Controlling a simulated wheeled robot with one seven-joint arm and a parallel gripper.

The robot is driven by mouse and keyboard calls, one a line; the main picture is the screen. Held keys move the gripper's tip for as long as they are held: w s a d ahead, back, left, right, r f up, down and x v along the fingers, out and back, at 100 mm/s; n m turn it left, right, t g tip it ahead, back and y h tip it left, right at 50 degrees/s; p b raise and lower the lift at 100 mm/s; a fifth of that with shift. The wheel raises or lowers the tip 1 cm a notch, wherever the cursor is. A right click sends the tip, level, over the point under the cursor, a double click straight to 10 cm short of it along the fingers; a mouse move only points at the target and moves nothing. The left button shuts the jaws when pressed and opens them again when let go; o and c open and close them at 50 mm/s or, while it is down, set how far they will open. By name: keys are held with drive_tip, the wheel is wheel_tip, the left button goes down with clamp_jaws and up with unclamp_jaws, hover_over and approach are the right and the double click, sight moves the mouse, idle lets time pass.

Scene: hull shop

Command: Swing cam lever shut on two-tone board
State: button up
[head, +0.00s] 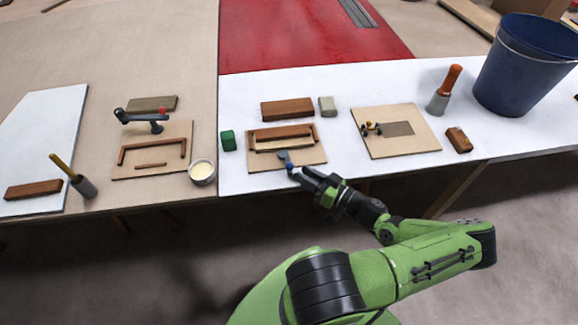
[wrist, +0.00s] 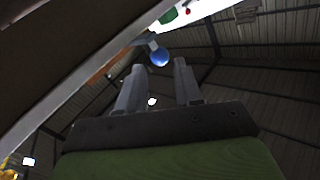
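The fixture base (head: 258,162) is a pale board at the table's front edge, with a brown wooden frame on it. A board with a dark brown and a light tan strip (head: 283,140) lies within the frame; it seems to be the two-tone board. The cam lever (head: 286,158), blue-grey with a blue knob, stands at the front of the base and points toward me. My gripper (head: 298,176) is at the knob's front right. In the wrist view my gripper (wrist: 157,72) is open, with the blue knob (wrist: 159,57) just past the fingertips, between their lines. Contact cannot be told.
A second board (head: 428,143) with a yellow-knobbed part lies right, a third (head: 120,172) left. Near the fixture are a green block (head: 228,140), a brown block (head: 287,109) and a cream-filled cup (head: 202,172). A blue bucket (head: 520,70) stands far right.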

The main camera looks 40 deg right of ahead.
sight(290, 166)
drive_tip(key=w, duration=0.3)
drive_tip(key=w+a, duration=0.1)
drive_tip(key=w, duration=0.2)
drive_tip(key=shift+w+a, duration=0.1)
clamp_jaws()
